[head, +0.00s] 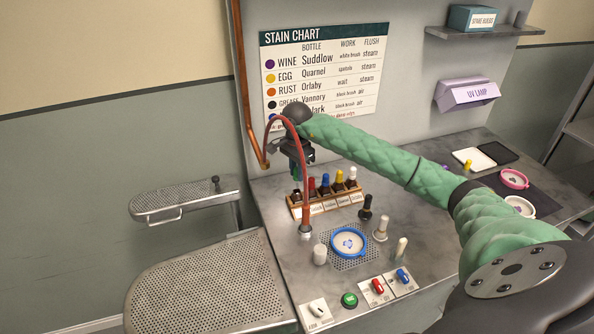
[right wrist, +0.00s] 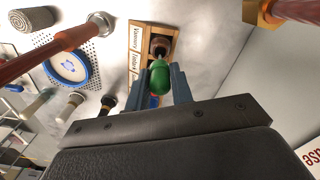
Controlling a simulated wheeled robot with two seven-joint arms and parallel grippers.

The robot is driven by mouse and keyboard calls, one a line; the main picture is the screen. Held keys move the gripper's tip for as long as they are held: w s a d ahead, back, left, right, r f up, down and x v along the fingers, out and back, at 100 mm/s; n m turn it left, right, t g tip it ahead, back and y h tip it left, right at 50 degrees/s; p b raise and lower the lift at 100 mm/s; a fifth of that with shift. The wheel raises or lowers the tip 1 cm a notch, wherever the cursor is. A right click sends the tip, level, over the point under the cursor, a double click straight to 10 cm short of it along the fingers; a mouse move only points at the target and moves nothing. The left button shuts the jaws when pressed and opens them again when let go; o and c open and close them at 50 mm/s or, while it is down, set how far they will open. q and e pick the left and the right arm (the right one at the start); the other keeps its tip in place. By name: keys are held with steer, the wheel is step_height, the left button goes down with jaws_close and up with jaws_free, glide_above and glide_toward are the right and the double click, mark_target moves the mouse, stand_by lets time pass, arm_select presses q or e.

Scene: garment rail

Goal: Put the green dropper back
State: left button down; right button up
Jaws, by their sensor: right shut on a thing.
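My right gripper (head: 295,172) is shut on the green dropper (right wrist: 159,80); the dropper's rounded green bulb sits between the two fingers in the right wrist view. In the head view the gripper is above the left end of the wooden bottle rack (head: 328,208), and only a bit of green shows below it. A dark brown bottle (right wrist: 160,47) in the rack lies just beyond the bulb in the wrist view. I cannot tell whether the dropper's tip is inside that bottle. My left gripper is not in view.
Red, blue (head: 325,181) and yellow (head: 339,176) droppers stand in the rack's other bottles. A red-brown hose (head: 305,170) arches close by the gripper. A perforated board (head: 200,290) is at lower left.

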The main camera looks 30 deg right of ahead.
mark_target(297, 189)
steer(key=shift+b, duration=0.45)
stand_by(0.6)
steer(key=shift+b, duration=0.5)
stand_by(0.4)
steer(key=shift+f+b, duration=2.55)
steer(key=shift+f, duration=0.05)
stand_by(0.9)
steer(key=o, duration=1)
steer(key=shift+r, duration=0.2)
steer(key=shift+r+p, duration=0.8)
steer(key=shift+r, duration=2.8)
